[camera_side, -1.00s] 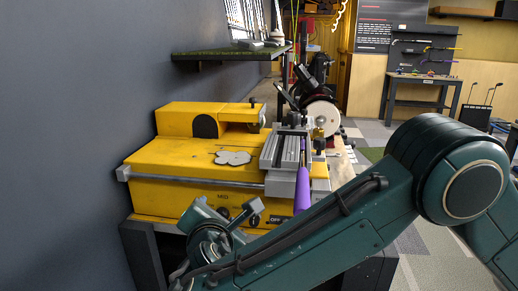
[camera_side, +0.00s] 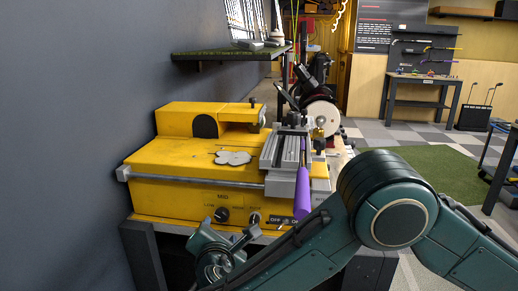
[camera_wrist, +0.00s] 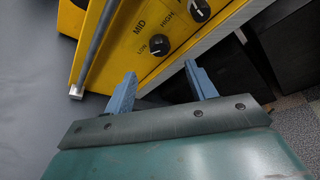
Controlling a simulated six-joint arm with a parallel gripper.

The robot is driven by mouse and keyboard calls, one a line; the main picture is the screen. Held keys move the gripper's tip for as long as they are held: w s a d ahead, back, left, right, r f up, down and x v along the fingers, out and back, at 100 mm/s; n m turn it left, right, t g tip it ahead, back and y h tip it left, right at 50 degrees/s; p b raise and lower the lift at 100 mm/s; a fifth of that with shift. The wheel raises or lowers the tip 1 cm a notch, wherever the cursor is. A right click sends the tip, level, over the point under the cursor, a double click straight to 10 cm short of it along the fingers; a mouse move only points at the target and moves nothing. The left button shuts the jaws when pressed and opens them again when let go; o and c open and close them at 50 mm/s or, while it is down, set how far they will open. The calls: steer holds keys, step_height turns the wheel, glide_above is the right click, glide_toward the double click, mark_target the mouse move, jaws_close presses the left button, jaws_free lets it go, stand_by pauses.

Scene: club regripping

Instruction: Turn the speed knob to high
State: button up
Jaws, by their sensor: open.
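The speed knob (camera_side: 222,214) is a round black knob on the yellow machine's front panel, with LOW, MID and HIGH printed around it. It also shows in the wrist view (camera_wrist: 159,45), with a pale pointer line whose exact setting I cannot read. My gripper (camera_side: 227,234) is open and empty, just below and in front of the panel. In the wrist view its two blue-grey fingers (camera_wrist: 160,76) stand apart, with the speed knob beyond the gap between them. They are not touching the knob.
A second black knob (camera_side: 254,219) sits right of the speed knob, with an OFF/ON switch (camera_side: 283,221) further right. A purple grip (camera_side: 303,192) hangs over the machine's front edge. A metal rail (camera_side: 190,180) crosses above the panel. A grey wall (camera_side: 70,130) stands at left.

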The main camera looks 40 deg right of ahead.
mark_target(221, 217)
steer(key=x, duration=1)
steer(key=shift+w+f, duration=0.15)
steer(key=shift+w, duration=0.05)
steer(key=shift+c, duration=0.3)
steer(key=c, duration=0.9)
